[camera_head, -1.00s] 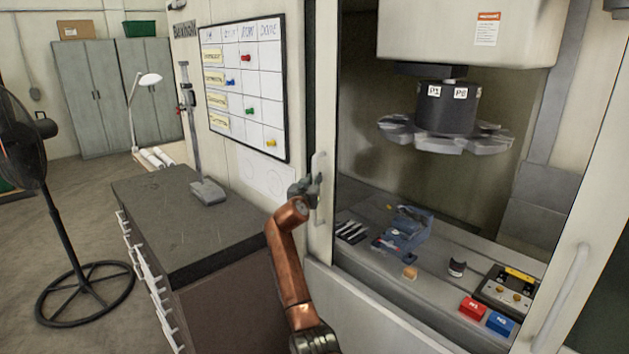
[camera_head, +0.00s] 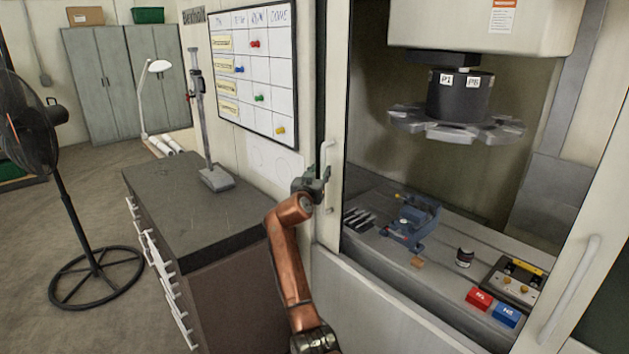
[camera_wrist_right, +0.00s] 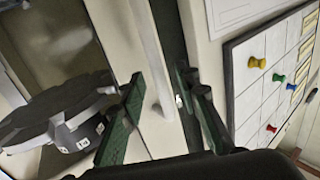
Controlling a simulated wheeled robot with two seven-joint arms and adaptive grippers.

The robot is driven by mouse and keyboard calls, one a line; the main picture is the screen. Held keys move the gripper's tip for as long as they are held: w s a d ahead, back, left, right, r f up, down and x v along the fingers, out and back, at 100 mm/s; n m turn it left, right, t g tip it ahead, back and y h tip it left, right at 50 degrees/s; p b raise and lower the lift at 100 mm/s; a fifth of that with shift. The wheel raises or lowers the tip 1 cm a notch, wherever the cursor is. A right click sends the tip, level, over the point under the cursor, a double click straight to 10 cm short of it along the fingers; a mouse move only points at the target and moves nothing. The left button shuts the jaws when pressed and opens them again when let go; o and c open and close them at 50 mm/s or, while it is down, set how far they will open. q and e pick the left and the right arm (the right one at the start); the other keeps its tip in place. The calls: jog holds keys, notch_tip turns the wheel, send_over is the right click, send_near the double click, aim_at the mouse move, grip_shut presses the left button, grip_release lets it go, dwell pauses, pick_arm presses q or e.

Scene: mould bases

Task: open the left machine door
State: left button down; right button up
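The left machine door (camera_head: 335,110) is a pale upright panel with a vertical bar handle (camera_head: 326,165). My right gripper (camera_head: 318,181) is at this handle, at its lower part in the head view. In the right wrist view its two dark green fingers (camera_wrist_right: 160,82) are spread apart, with the pale handle (camera_wrist_right: 150,52) showing between and beyond them. I cannot tell whether either finger touches it. The machine interior shows between the left door and the right door (camera_head: 555,300); I cannot tell whether glass lies in between. My left gripper is not in view.
A dark-topped drawer cabinet (camera_head: 190,215) stands left of my right arm. A whiteboard (camera_head: 255,70) hangs beside the door. Inside the machine are a blue vise (camera_head: 415,222), a red block (camera_head: 479,298), a blue block (camera_head: 506,314) and an overhead tool carousel (camera_head: 458,122).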

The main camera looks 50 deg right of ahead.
jog(key=v, duration=0.7)
jog(key=shift+a, duration=0.3)
jog(key=shift+s, duration=0.1)
